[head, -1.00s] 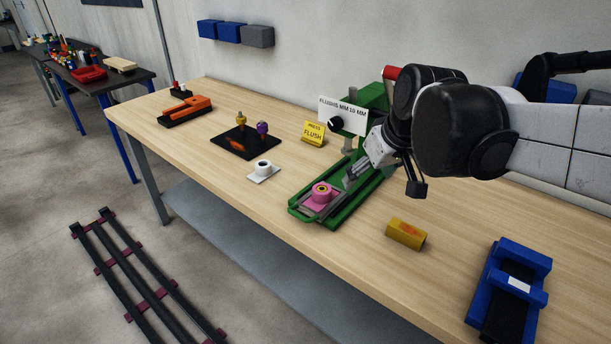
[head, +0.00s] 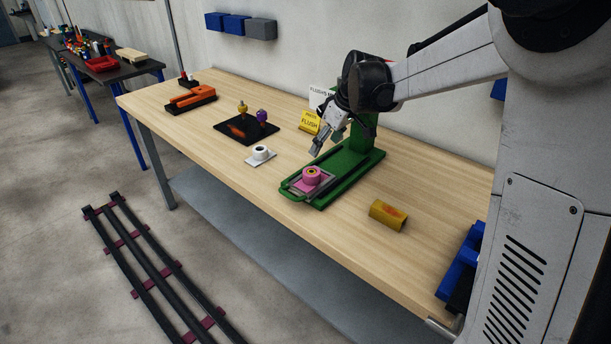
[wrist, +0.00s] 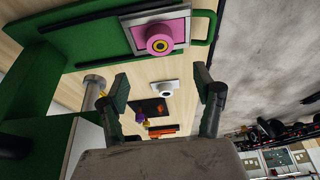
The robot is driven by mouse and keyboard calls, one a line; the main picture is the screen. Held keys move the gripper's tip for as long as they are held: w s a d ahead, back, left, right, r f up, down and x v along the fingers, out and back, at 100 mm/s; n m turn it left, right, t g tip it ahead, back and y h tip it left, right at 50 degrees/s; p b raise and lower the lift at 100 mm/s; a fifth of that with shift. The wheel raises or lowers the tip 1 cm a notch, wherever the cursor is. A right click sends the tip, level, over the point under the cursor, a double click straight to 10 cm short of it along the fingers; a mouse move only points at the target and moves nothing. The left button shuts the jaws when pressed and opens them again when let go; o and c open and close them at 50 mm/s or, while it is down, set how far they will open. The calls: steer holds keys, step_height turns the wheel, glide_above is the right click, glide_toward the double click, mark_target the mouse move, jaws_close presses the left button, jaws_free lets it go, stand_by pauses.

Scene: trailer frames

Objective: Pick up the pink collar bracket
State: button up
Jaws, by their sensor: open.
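The pink collar bracket (head: 312,177) sits on a grey plate at the front end of the green press base (head: 348,165). It has a round collar with a yellow ring and dark centre on top. In the wrist view the bracket (wrist: 160,40) is at the top, beyond and above the fingertips. My gripper (head: 327,143) is above the table, behind and slightly right of the bracket and apart from it. In the wrist view my gripper (wrist: 162,88) shows its two fingers spread wide with nothing between them.
A black mat (head: 246,131) holds small parts. A yellow block (head: 387,216) lies to the right, and a blue fixture (head: 462,262) is partly hidden by my arm.

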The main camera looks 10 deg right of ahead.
glide_toward(312, 171)
steer(key=x, duration=0.5)
steer(key=shift+w+a, duration=0.1)
steer(key=shift+p+x, duration=0.4)
steer(key=shift+x, duration=2.35)
jaws_close()
